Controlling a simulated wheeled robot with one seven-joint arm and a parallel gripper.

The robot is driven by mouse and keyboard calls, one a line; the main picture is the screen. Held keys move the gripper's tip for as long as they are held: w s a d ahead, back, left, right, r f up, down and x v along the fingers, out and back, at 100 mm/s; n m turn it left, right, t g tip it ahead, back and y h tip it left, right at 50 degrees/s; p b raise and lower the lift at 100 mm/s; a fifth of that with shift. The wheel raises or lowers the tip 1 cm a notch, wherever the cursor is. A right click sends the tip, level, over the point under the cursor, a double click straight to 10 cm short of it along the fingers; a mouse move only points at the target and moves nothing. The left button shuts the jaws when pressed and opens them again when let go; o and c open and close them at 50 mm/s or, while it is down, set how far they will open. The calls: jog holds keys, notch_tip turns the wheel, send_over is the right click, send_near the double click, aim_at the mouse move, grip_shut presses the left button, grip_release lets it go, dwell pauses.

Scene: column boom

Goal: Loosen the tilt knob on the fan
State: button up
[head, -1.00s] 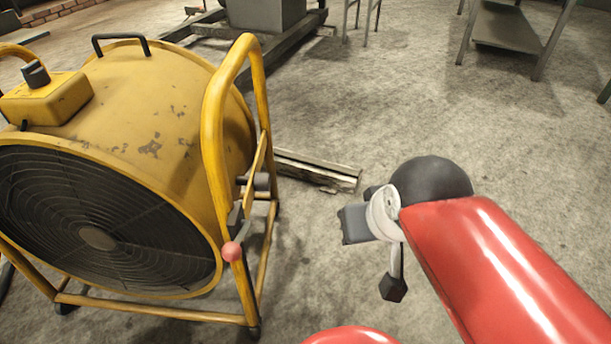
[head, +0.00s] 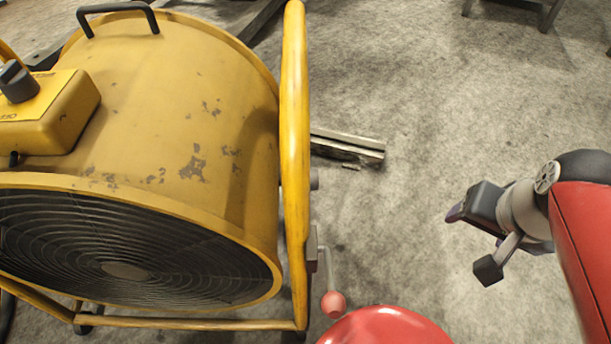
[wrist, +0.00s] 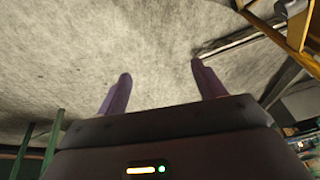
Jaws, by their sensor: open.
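The yellow drum fan (head: 160,110) stands at the left of the head view in a yellow tube frame (head: 294,120). I cannot tell for certain which one is the tilt knob. My gripper (head: 455,212) is to the right of the fan, well apart from it, open and empty. In the wrist view its two purple fingers (wrist: 161,70) are spread over bare floor.
A control box (head: 50,115) with a dark dial (head: 17,82) sits on the fan. A beam (head: 348,147) lies on the floor behind the frame. Metal legs (head: 510,10) stand at the back right. Floor between fan and gripper is clear.

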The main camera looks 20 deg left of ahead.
jog(key=w+a+f+m+g+y+b, duration=0.2)
jog(key=w+a+f+m+g, duration=0.15)
jog(key=a+f, duration=0.45)
jog(key=m+g+y+b, duration=0.5)
jog(key=m+g+y, duration=0.3)
jog(key=m+y, duration=0.45)
send_near(314, 172)
notch_tip(314, 172, down, 4)
jog(key=s+n+y, duration=0.1)
jog(key=n, duration=0.1)
jog(key=x, duration=0.8)
jog(key=shift+a+m+b, duration=0.2)
jog(key=shift+m+b, duration=0.1)
jog(key=shift+b, duration=0.15)
jog(key=shift+r+t+y, duration=0.15)
jog(key=shift+t+y, duration=0.1)
jog(key=c, duration=1)
